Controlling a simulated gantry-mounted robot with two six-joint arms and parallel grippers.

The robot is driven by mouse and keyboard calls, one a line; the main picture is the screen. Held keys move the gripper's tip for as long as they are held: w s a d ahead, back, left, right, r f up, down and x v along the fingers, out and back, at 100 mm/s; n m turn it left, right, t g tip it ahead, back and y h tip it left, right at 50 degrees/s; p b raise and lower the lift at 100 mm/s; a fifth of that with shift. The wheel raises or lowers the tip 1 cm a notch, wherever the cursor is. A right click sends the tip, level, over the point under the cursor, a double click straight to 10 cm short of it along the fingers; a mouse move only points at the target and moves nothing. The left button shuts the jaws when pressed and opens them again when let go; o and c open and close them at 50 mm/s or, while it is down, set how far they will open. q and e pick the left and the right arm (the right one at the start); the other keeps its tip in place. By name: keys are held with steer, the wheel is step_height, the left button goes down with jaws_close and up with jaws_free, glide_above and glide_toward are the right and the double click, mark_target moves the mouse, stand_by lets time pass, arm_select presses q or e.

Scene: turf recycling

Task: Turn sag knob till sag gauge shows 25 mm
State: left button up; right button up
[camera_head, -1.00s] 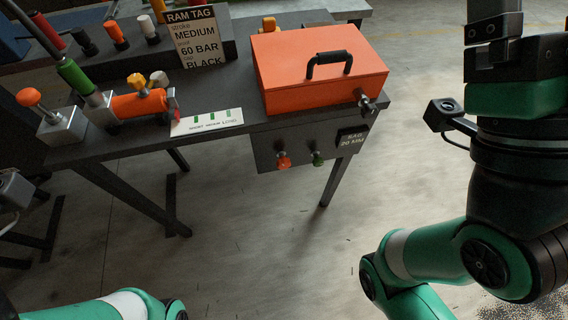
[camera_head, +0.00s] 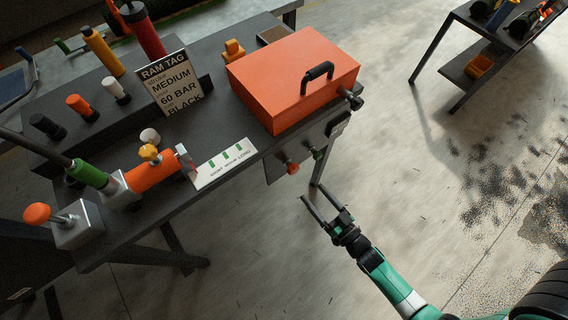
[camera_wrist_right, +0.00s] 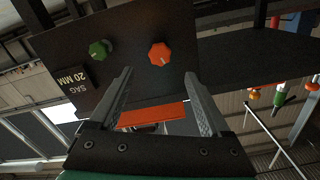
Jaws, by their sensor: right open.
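The sag gauge appears upside down in the right wrist view (camera_wrist_right: 72,80) and reads SAG 20 MM. In the head view the gauge (camera_head: 339,126) is seen at a steep angle. Two knobs sit on the dark panel under the table edge: a green one (camera_wrist_right: 99,48) nearer the gauge and an orange one (camera_wrist_right: 159,54). The head view also shows the green knob (camera_head: 318,154) and orange knob (camera_head: 292,168). No label shows which is the sag knob. My right gripper (camera_head: 316,194) is open and empty, in front of and apart from the panel, its fingers pointing toward the orange knob.
An orange case (camera_head: 295,80) with a black handle stands on the table above the panel. Floor right of the table is open.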

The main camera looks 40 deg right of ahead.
mark_target(295, 171)
steer(key=w+b, duration=0.1)
steer(key=w, duration=0.2)
steer(key=w+d+b, duration=0.1)
steer(key=w, duration=0.3)
steer(key=w+b, duration=0.1)
steer(key=w, duration=0.2)
steer(key=shift+w+d, duration=0.25)
steer(key=shift+w, duration=0.5)
jaws_close()
